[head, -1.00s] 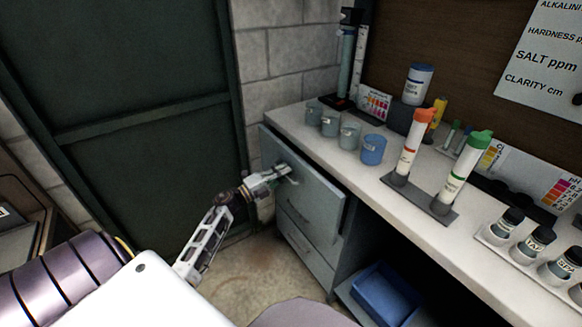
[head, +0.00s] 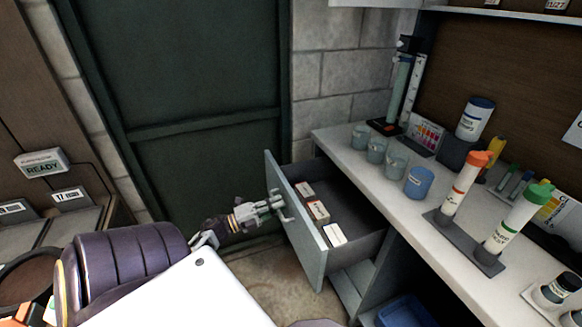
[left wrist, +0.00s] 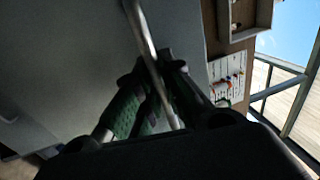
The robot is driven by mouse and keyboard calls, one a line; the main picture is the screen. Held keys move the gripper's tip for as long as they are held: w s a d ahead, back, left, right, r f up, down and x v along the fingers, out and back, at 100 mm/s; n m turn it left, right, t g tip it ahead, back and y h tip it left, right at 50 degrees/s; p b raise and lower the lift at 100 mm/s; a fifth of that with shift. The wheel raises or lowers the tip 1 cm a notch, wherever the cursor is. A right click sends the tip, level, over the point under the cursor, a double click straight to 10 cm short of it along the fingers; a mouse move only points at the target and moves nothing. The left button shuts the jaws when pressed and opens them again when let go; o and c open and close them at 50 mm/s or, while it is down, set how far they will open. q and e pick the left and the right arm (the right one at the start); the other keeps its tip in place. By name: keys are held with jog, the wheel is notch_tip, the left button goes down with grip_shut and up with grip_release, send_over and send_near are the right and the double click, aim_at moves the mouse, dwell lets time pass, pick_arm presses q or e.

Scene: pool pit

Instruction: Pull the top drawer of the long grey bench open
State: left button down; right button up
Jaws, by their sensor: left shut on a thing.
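The top drawer (head: 303,228) of the long grey bench (head: 350,150) stands well out from the bench, and its inside shows. Several small white boxes (head: 318,211) lie in it. My left gripper (head: 280,206) is at the outer face of the drawer front, shut on the drawer handle. In the left wrist view the fingers (left wrist: 152,85) close around the metal handle bar (left wrist: 146,40), with the grey drawer front behind it. My right gripper is in neither view.
Several cups (head: 377,150) and a rack with an orange-capped tube (head: 466,183) and a green-capped tube (head: 515,225) stand on the bench top. A dark green door (head: 190,90) is behind the drawer. A blue bin (head: 405,312) sits low under the bench.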

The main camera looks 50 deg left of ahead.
pick_arm(q)
jog(key=shift+r+p+v, duration=0.2)
jog(key=shift+r+v, duration=0.05)
jog(key=shift+v, duration=0.95)
jog(key=shift+r+p+v, duration=0.15)
jog(key=shift+r+v, duration=0.05)
jog(key=shift+v, duration=1)
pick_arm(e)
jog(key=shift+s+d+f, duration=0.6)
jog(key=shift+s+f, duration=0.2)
pick_arm(q)
jog(key=c, duration=1.5)
grip_release()
jog(key=shift+c, duration=0.2)
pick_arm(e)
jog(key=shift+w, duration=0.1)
pick_arm(q)
jog(key=shift+s, duration=0.1)
jog(key=v, duration=1.2)
jog(key=shift+r, duration=0.2)
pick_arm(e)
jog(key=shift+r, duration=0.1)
